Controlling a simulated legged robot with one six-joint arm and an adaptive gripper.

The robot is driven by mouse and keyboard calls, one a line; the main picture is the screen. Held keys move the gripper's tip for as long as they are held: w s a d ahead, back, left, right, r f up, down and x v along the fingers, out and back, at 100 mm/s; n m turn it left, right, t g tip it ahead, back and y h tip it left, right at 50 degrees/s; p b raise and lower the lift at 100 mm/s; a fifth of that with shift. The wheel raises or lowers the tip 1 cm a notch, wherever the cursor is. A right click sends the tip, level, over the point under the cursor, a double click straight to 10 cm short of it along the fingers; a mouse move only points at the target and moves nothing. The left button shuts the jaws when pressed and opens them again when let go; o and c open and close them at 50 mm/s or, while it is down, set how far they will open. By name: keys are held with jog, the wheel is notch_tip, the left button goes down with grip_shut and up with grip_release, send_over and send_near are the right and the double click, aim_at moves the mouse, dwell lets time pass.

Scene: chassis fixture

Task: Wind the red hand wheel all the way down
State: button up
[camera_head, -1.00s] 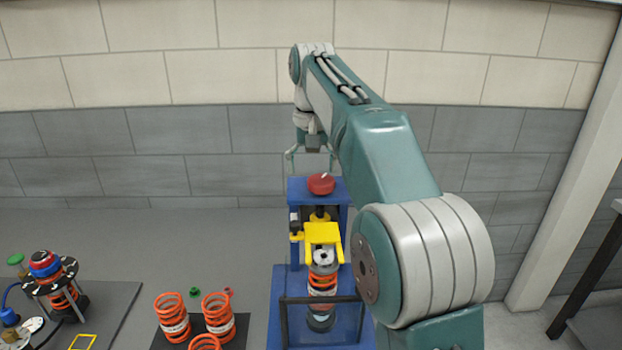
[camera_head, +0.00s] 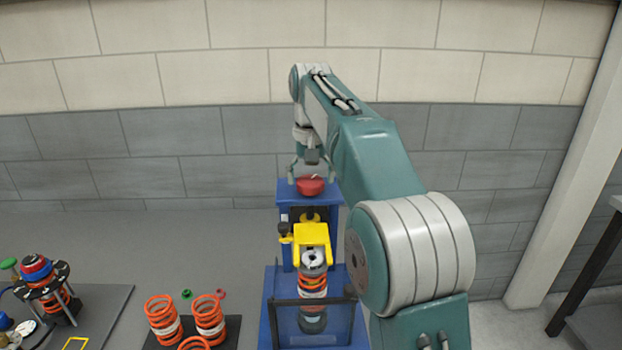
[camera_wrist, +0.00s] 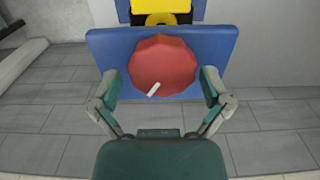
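The red hand wheel (camera_head: 310,186) sits on top of the blue fixture (camera_head: 290,206). In the wrist view the wheel (camera_wrist: 163,64) is faceted and has a white mark pointing toward the lower left. My gripper (camera_head: 311,176) is above the wheel with its fingers pointing down. In the wrist view my gripper (camera_wrist: 158,90) is open, with one finger on each side of the wheel and a gap showing at both sides. Below the wheel, the yellow clamp (camera_head: 313,234) is over an orange spring (camera_head: 313,283) standing in the fixture.
Several loose orange springs (camera_head: 162,314) stand on a dark mat to the left of the fixture. An assembled spring unit (camera_head: 48,284) stands on a grey board at far left. A grey wall is behind the fixture.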

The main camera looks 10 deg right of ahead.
jog(key=shift+n, duration=0.8)
jog(key=n, duration=0.3)
jog(key=shift+a, duration=0.35)
jog(key=n, duration=0.2)
jog(key=shift+d+n, duration=0.25)
jog(key=shift+n, duration=0.15)
jog(key=shift+a+n, duration=0.1)
jog(key=shift+n, duration=1)
jog(key=n, duration=0.4)
jog(key=shift+n, duration=0.3)
jog(key=n, duration=0.4)
